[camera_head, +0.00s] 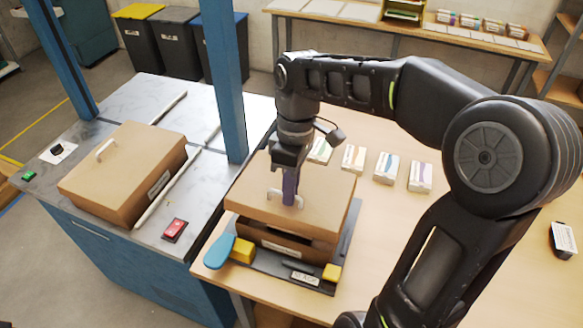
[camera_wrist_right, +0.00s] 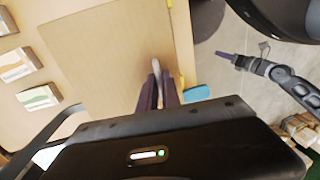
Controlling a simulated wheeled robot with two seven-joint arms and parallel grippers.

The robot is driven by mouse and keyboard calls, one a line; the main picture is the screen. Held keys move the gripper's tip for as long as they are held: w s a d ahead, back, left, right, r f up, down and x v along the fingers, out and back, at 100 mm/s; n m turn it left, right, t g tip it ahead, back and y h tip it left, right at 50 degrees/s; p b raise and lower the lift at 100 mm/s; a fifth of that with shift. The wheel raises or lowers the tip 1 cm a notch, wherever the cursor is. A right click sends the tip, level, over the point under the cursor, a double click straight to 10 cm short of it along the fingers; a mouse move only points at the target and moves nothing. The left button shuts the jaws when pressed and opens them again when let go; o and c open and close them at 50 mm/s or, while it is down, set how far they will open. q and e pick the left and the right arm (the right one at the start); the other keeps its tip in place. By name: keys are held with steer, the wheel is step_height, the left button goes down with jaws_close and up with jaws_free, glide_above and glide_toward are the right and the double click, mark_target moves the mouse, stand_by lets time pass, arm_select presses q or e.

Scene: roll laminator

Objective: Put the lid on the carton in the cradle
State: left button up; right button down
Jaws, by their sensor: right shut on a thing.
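My right gripper (camera_head: 290,198) is shut on the white handle of the tan lid (camera_head: 325,198). The lid is over the brown carton (camera_head: 268,238) and hides its top. A dark band shows between lid and carton front; I cannot tell whether they touch. The carton sits in the dark grey cradle (camera_head: 345,243), which has yellow blocks and a blue paddle-shaped handle. In the right wrist view the gripper's fingers (camera_wrist_right: 158,88) close on the handle across the lid (camera_wrist_right: 110,70). A gripper that appears to be my left (camera_wrist_right: 224,56) hangs over the floor, its jaws too small to read.
A closed carton (camera_head: 120,165) with a white handle stands on the marble-topped counter (camera_head: 200,120). A red switch (camera_head: 174,230) lies near its front edge. Blue posts (camera_head: 222,75) rise from the counter. Several small boxes (camera_head: 387,168) stand on the wooden table behind the cradle.

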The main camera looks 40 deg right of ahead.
mark_target(290, 208)
steer(key=shift+s+a+r, duration=0.1)
steer(key=shift+s+a, duration=0.05)
steer(key=shift+s, duration=0.05)
steer(key=shift+w+f, duration=0.1)
steer(key=shift+f, duration=0.35)
steer(key=shift+f+b, duration=0.5)
steer(key=shift+f, duration=0.15)
step_height(290, 208, down, 3)
steer(key=shift+f+b, duration=0.2)
steer(key=shift+b, duration=1.05)
steer(key=shift+w+d+r+p, duration=0.15)
steer(key=shift+d+r+p, duration=0.1)
steer(key=shift+d+p, duration=0.1)
steer(key=shift+f, duration=0.2)
steer(key=shift+f+b, duration=0.4)
steer(key=shift+f, duration=0.25)
